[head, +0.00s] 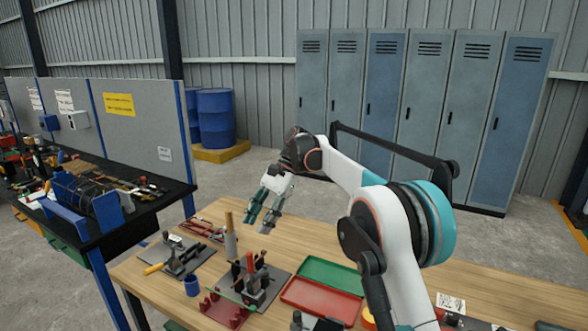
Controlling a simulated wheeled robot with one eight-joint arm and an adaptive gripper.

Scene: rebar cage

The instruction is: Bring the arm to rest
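My arm rises from the lower right of the head view and bends over the wooden table (205,228). My gripper (256,225) hangs above the table's back part, pointing down and a little left. Its two teal fingers are spread apart, with nothing visible between them. It is clear of the objects on the table.
Below stand a fixture with a red handle (252,275), a tool on a grey plate (178,255), a blue cup (192,286), a green tray (330,273) and a red tray (318,300). A cluttered workbench (150,205) is left; lockers (385,110) stand behind.

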